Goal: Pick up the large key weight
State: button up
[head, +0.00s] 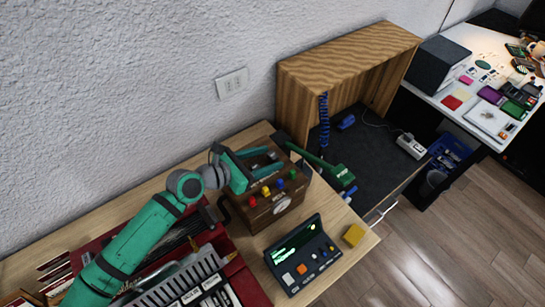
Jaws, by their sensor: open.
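I cannot make out a large key weight for certain. My teal arm reaches from the lower left to the brown wooden box (276,209). My gripper (264,163) is open, over the back of this box, and seen from far off, so its fingertips are hard to tell apart. I see nothing held in it. The box has several coloured knobs along its top. A small yellow block (354,235) lies by the table's right edge, apart from my gripper. My arm hides part of the red case (248,283) and what lies in it.
A dark console (302,256) with a green display stands in front of the box. A green tool (322,165) lies at the right. A wooden hutch (345,52) with a blue coiled cord (323,118) stands behind. A cluttered white table (470,95) is at upper right.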

jog(key=shift+x, duration=1)
jog(key=shift+a, duration=0.25)
jog(key=shift+s+d, duration=0.1)
jog(key=shift+d, duration=0.25)
grip_shut()
jog(key=shift+a+r, duration=0.1)
